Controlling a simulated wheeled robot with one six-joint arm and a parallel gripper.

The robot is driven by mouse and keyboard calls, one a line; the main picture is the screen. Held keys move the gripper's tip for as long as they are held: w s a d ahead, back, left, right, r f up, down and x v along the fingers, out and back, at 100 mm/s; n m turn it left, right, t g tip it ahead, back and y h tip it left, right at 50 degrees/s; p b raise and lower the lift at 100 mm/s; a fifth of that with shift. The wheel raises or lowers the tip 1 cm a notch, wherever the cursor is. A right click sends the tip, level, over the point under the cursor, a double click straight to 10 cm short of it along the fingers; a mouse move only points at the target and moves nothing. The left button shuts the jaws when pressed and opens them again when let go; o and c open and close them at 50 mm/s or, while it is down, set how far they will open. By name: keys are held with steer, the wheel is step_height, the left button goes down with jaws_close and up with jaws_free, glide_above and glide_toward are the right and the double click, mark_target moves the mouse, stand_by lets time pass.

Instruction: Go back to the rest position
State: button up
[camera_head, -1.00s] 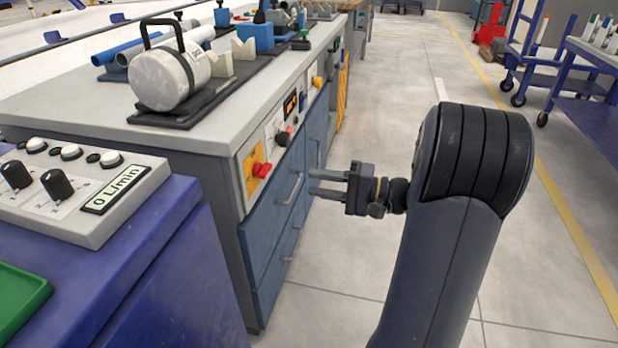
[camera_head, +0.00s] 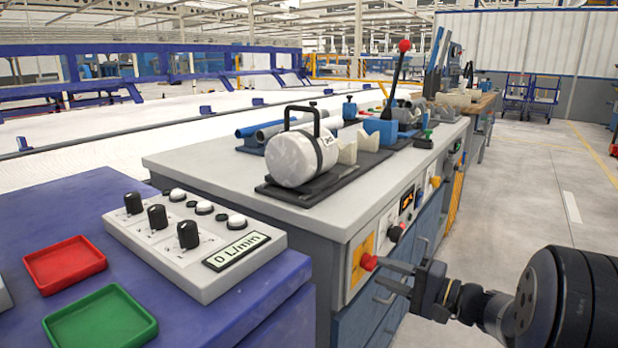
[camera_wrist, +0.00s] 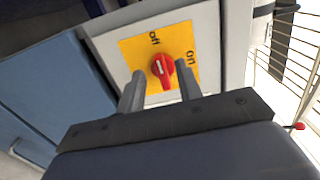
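My gripper (camera_head: 393,277) is in front of the grey workbench (camera_head: 225,178), at the height of its front panel. A red rotary switch (camera_head: 369,261) on a yellow plate sits just beyond the fingertips in the head view. In the wrist view, the red switch (camera_wrist: 162,68) shows above and between the fingers (camera_wrist: 160,90), with "Off" and "On" marked on its yellow plate. I cannot tell whether the fingers touch the panel.
A control box (camera_head: 195,245) reading "0 L/min" stands on the blue cabinet at left, beside a red tray (camera_head: 65,262) and a green tray (camera_head: 100,320). A white cylinder (camera_head: 300,157) with a black handle lies on the workbench.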

steer(key=shift+x, duration=0.95)
